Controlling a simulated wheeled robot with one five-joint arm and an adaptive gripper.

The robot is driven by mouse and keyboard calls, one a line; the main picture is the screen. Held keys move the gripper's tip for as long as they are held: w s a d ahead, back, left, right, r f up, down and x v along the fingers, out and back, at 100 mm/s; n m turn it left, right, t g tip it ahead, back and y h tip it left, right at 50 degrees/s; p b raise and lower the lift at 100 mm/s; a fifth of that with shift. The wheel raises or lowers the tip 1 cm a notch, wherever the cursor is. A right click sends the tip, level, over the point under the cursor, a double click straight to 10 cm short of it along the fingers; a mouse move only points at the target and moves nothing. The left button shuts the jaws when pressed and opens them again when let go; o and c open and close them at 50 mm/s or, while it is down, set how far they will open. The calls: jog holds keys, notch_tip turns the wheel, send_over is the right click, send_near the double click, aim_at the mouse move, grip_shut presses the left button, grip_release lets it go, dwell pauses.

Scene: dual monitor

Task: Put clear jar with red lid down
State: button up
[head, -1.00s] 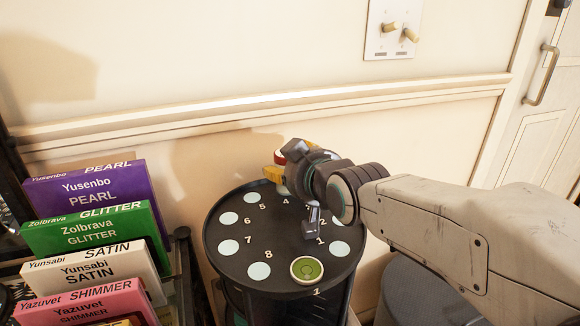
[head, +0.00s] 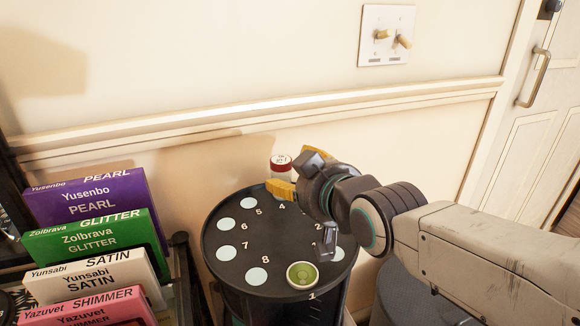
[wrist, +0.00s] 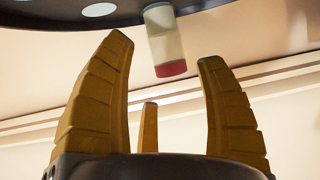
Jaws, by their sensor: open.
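The clear jar with the red lid (head: 281,165) stands on the far side of the round black table (head: 232,264), near the number 4. Its lower part is partly hidden behind my gripper. In the wrist view the jar (wrist: 165,42) hangs upside down in the picture, its base against the black top and its red lid pointing down. My gripper (head: 297,172) is open, with its yellow fingers spread. The wrist view shows the jar beyond the fingertips, apart from them.
A green-lidded round item (head: 302,275) sits on the table's near edge by number 1. Several white numbered spots are bare. Paint boxes (head: 88,195) stand at the left, a grey stool (head: 415,295) at the right. The wall is close behind.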

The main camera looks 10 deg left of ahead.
jog(key=shift+p+v, duration=0.95)
jog(key=shift+v, duration=1.8)
